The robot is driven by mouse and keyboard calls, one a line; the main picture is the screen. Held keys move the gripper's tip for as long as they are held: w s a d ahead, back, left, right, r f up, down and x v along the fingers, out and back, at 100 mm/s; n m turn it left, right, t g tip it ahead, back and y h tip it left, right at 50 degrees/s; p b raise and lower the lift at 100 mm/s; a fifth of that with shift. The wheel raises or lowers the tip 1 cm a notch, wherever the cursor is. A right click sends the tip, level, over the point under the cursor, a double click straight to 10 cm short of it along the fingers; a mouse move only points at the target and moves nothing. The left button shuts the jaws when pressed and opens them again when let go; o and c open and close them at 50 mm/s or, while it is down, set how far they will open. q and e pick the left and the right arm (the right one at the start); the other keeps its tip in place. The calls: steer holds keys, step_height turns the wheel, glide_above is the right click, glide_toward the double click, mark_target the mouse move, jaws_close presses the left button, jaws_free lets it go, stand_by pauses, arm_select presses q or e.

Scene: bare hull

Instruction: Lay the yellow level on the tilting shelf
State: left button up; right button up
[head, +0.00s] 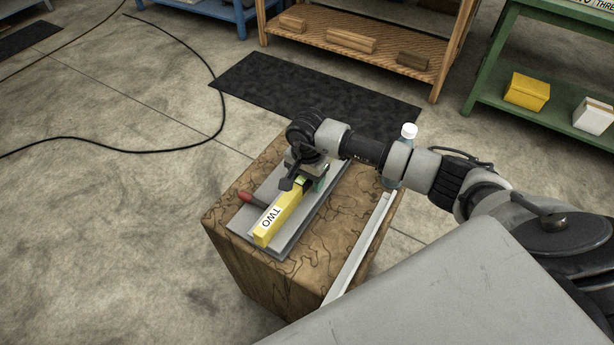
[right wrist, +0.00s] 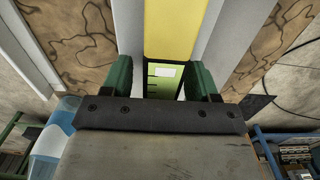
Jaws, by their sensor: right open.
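The yellow level (head: 277,222), a bar marked TWO, lies on a grey plate (head: 318,217) on top of a wood-grained block (head: 240,258). My right gripper (head: 305,180) is at the far end of the level. In the right wrist view, its two green fingers (right wrist: 162,82) are open, one on each side of the level (right wrist: 182,30), with a green marked part of it between them. I cannot tell whether the fingers touch it. I cannot tell whether the grey plate is the tilting shelf. My left gripper is out of view.
A red-ended thing (head: 245,197) lies beside the level. A pale rail (head: 360,247) runs along the block's right side. A white-capped bottle (head: 409,131) shows by my right arm. A black mat (head: 310,97), wooden shelves (head: 430,75) and a green rack (head: 475,99) stand beyond.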

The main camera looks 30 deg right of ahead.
step_height(320, 180, up, 11)
steer(key=shift+f, duration=0.1)
stand_by(0.5)
stand_by(0.3)
